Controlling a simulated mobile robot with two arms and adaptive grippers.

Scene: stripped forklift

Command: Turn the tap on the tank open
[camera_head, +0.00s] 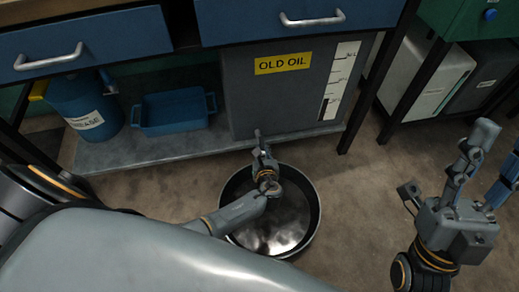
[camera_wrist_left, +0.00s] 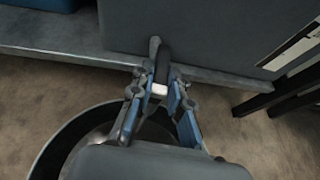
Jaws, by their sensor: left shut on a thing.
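The tank (camera_head: 285,95) is a dark grey box with a yellow OLD OIL label, standing on the low shelf under the bench. It also shows at the top of the left wrist view (camera_wrist_left: 210,25). The tap (camera_wrist_left: 162,55) is a small dark fitting with a grey upright part at the tank's lower front edge. My left gripper (camera_head: 264,162) is shut on the tap, and a pale piece shows between its fingers in the left wrist view. The fingers partly hide the tap. My right gripper (camera_head: 447,162) is open and empty at the right, away from the tank.
A round black pan (camera_head: 313,220) with a shiny inside sits on the floor below my left gripper. A blue can (camera_head: 88,105) and a blue bin (camera_head: 174,112) stand left of the tank. A dark bench leg (camera_head: 362,110) rises at its right.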

